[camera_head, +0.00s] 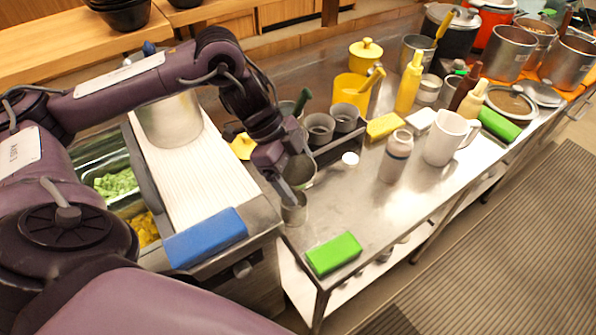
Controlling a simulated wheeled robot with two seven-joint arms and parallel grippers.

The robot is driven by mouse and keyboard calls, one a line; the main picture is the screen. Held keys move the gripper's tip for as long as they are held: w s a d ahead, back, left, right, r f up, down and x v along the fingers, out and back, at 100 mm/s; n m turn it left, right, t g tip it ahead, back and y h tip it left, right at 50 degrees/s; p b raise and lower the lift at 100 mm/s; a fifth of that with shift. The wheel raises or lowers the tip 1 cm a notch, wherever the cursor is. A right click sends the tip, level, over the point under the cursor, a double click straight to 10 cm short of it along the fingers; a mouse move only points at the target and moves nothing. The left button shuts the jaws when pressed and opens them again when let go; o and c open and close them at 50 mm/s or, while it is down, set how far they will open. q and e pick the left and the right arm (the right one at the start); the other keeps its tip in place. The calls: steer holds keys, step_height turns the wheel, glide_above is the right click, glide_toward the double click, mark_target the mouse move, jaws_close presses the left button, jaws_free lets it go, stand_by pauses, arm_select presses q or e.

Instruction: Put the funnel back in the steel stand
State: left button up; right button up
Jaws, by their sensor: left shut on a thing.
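My left gripper (287,190) points down at the near left end of the steel counter. It is shut on the funnel, a grey metal piece (303,172) that shows partly behind the fingers. A small steel cup-like stand (294,212) is right below the fingertips. The gripper hides much of the funnel, and I cannot tell whether the funnel touches the stand or sits in it. My right gripper is not in view.
A green block (334,254) lies near the counter's front edge. A blue block (206,238) lies left of the stand. A dark rack with grey cups (319,128) is behind the gripper. A bottle (396,156) and a white pitcher (447,138) stand to the right.

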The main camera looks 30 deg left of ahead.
arm_select(q)
steer(key=shift+f, duration=0.1)
steer(key=shift+f+b, duration=0.35)
steer(key=shift+f, duration=0.1)
steer(key=shift+f+b, duration=0.75)
steer(key=shift+f, duration=0.7)
steer(key=shift+f, duration=0.1)
steer(key=shift+f+b, duration=0.8)
steer(key=shift+f, duration=0.4)
steer(key=o, duration=0.7)
steer(key=shift+o, duration=0.2)
